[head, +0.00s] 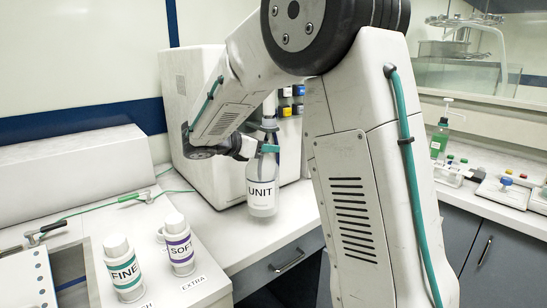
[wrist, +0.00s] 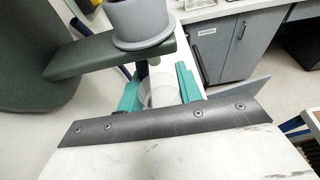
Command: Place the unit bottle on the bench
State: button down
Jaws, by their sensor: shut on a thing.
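The unit bottle (head: 262,192), clear with a white label reading UNIT, hangs upright in my gripper (head: 267,149), near the bench's front edge. My gripper's teal fingers are shut on its upper part. In the wrist view the teal fingers (wrist: 159,91) stand on either side of the pale bottle (wrist: 160,76), whose lower part is mostly hidden. The white bench (head: 228,232) is below and around the bottle. I cannot tell whether the bottle's base touches it.
A FINE bottle (head: 124,272) and a SOFT bottle (head: 179,246) stand at the front left, near an EXTRA label (head: 194,283). A large white box (head: 215,170) stands close behind the unit bottle. A green pump bottle (head: 440,138) stands on the right counter.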

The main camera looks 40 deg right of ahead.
jog(key=d, duration=0.3)
jog(key=shift+f, duration=1.9)
jog(key=c, duration=0.9)
grip_release()
jog(key=shift+c, duration=0.2)
